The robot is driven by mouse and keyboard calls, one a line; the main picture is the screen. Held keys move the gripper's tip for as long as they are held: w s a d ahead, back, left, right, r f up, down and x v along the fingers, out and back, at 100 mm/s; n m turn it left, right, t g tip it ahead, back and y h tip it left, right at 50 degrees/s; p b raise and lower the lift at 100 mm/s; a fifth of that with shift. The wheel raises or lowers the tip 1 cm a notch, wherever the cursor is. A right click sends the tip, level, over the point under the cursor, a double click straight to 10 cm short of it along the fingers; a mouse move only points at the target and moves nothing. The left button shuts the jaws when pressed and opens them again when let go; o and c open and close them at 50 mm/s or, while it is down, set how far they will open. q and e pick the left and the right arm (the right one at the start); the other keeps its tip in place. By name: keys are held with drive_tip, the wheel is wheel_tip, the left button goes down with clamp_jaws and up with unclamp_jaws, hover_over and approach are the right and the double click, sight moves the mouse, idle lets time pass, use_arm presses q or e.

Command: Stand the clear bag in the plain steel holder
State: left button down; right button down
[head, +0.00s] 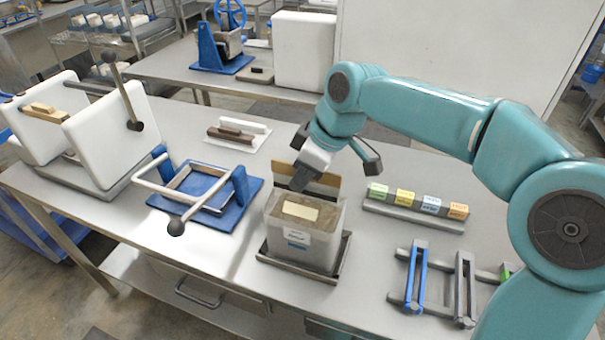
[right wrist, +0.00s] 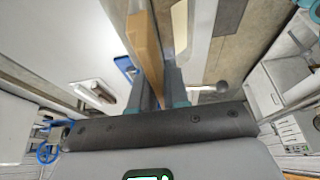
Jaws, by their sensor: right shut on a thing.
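The clear bag (head: 303,240), full of brown substrate with a pale block showing on top, is upright at the middle of the table. A tan strip (head: 312,178) stands along its back top edge. The plain steel holder (head: 341,268) is a low tray around the bag's base; I cannot tell if the bag touches its floor. My right gripper (head: 300,180) is at the bag's back top edge, shut on it. In the right wrist view, the fingers (right wrist: 158,92) close on the tan strip (right wrist: 143,42). My left gripper is not in view.
A blue-based frame with a bent handle (head: 190,200) stands left of the holder. White plates (head: 108,135) stand at far left. A rack of coloured labelled blocks (head: 415,208) and blue and grey clamps (head: 416,275) lie right. Brown and white bars (head: 238,132) lie behind.

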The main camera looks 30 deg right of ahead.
drive_tip(key=shift+r, duration=0.1)
drive_tip(key=c, duration=1)
unclamp_jaws()
drive_tip(key=shift+s, duration=0.1)
drive_tip(key=shift+c, duration=0.2)
drive_tip(key=p+v, duration=0.2)
drive_tip(key=v, duration=1.4)
